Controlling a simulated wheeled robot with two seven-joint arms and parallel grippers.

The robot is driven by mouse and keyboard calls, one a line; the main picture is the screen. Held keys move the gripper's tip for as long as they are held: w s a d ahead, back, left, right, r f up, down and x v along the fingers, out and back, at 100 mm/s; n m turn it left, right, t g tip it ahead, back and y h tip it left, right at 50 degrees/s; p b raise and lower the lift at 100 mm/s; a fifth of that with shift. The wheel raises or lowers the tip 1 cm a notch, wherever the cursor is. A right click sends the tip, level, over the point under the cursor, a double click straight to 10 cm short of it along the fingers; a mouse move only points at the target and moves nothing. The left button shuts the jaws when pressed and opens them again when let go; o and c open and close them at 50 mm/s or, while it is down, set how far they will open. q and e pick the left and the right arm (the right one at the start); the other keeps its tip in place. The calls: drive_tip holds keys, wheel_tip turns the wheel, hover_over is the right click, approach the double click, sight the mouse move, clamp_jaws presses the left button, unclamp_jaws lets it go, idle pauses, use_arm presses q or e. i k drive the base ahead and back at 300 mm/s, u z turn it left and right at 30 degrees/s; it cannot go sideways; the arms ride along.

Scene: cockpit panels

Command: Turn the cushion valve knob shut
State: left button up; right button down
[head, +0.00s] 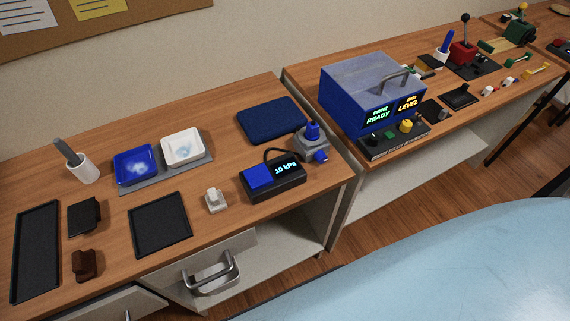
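A grey valve block (304,145) stands near the right end of the left bench. A blue knob (312,131) sits upright on top of it, and another blue part (321,156) sticks out of its front side. I cannot tell from here how far the knob is turned. A dark blue cushion (270,120) lies flat behind the valve. A black pump box (275,183) with a blue top and a display reading "10 kPa" stands in front of the valve, with a black hose (283,151) arching between them. Neither gripper is in view.
A small beige block (215,199) and a black tray (160,224) lie left of the pump box. Blue and white dishes (183,146) stand behind. A blue machine (360,90) stands on the right bench, past a gap.

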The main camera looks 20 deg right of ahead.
sight(319, 156)
drive_tip(key=z, duration=1.1)
drive_tip(key=k, duration=1)
drive_tip(key=z, duration=0.85)
drive_tip(key=i, duration=0.9)
drive_tip(key=u, duration=0.75)
drive_tip(key=i, duration=0.65)
drive_tip(key=u, duration=0.65)
